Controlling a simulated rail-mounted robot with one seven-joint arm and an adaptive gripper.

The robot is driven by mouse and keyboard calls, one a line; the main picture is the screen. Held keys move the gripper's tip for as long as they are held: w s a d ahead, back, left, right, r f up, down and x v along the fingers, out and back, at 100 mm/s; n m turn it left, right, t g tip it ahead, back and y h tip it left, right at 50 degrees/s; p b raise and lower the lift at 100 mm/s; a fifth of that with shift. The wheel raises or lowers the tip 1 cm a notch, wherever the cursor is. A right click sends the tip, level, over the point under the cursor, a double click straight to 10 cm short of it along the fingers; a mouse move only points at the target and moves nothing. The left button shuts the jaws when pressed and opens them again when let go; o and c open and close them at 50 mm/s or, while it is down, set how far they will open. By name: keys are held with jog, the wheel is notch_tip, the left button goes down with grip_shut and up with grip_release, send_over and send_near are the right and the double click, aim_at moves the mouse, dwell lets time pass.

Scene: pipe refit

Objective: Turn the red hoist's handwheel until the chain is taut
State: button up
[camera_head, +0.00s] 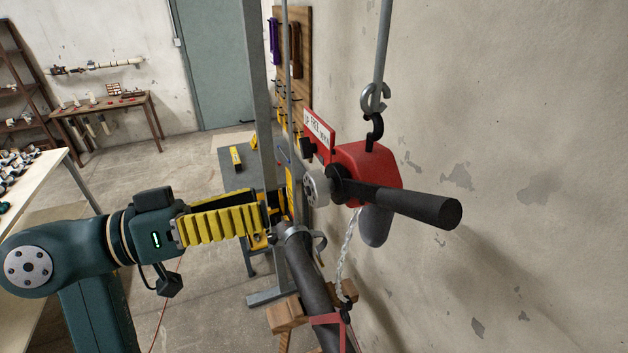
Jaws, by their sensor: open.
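The red hoist (370,163) hangs by a black hook from a grey rod near the right wall. Its pale grey round handwheel (316,186) is on the left side, and a thick black handle (422,206) points right. The silvery chain (346,248) runs down from the hoist with a slight bend, to a dark hook above a red sling (329,322) around the dark pipe (308,275). My gripper (278,222) is left of and below the handwheel, apart from it in the picture. Its fingertips are partly lost against the posts and pipe behind; nothing shows held between them.
A grey upright post (257,90) stands close behind my gripper. A wooden stand (288,312) is under the pipe. A grey bench (233,160) with a yellow tool is behind. A light-topped table (28,188) is at left. Open floor lies between.

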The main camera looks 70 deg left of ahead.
aim_at(309, 192)
jog(key=w, duration=0.3)
jog(key=w+p, duration=0.1)
jog(key=w, duration=0.2)
jog(key=w+a, duration=0.1)
jog(key=w, duration=0.2)
jog(key=shift+p, duration=0.3)
jog(key=shift+s, duration=0.1)
jog(key=c, duration=1.2)
